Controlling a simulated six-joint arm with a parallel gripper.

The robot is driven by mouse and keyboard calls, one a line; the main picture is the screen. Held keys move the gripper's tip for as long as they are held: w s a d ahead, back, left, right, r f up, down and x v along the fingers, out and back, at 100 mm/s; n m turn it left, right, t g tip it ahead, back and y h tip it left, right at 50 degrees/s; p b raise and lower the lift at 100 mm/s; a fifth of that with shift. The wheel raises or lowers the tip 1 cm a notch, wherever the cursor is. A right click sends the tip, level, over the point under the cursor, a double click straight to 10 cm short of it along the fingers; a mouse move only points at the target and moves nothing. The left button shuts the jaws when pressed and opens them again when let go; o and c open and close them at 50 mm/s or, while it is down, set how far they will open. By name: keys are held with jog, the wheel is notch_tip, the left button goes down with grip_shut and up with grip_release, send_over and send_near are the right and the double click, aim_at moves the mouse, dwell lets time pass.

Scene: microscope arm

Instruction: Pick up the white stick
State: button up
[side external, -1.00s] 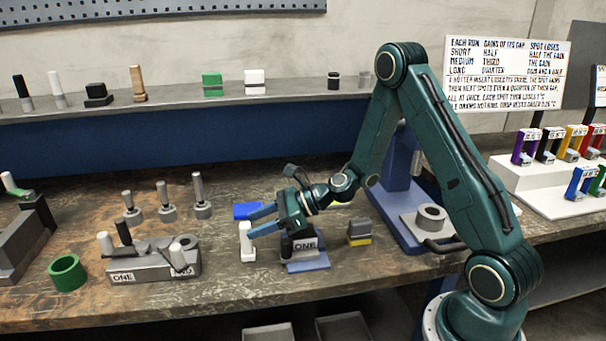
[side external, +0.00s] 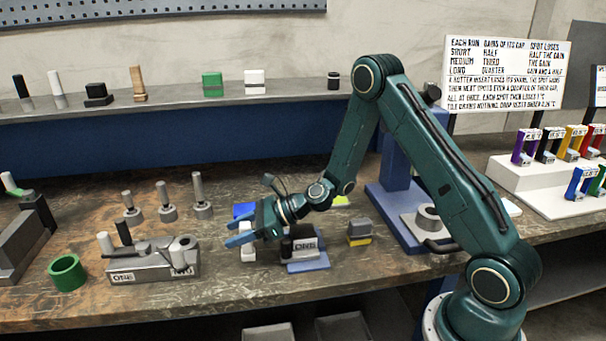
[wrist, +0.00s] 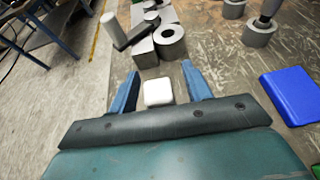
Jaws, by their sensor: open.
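An upright white stick (side external: 248,256) stands on the bench, partly hidden behind my fingers in the side view. Its flat white top (wrist: 158,92) lies between my two blue fingers in the wrist view, with a gap at each side. My gripper (side external: 236,234) is open, its fingers level and pointing left around the stick's upper part. Other white sticks are in view: one (side external: 105,243) in the grey block and one (side external: 57,88) on the back shelf.
A grey block (side external: 155,266) with sticks and a ring lies left of my gripper. A blue block (wrist: 289,95) lies close by. A dark piece on a blue base (side external: 308,266) sits just right of the stick. A green ring (side external: 66,272) is farther left.

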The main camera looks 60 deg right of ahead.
jog(key=c, duration=1.1)
jog(key=shift+o, duration=0.2)
jog(key=shift+r, duration=0.1)
notch_tip(320, 180, up, 20)
dwell(0.6)
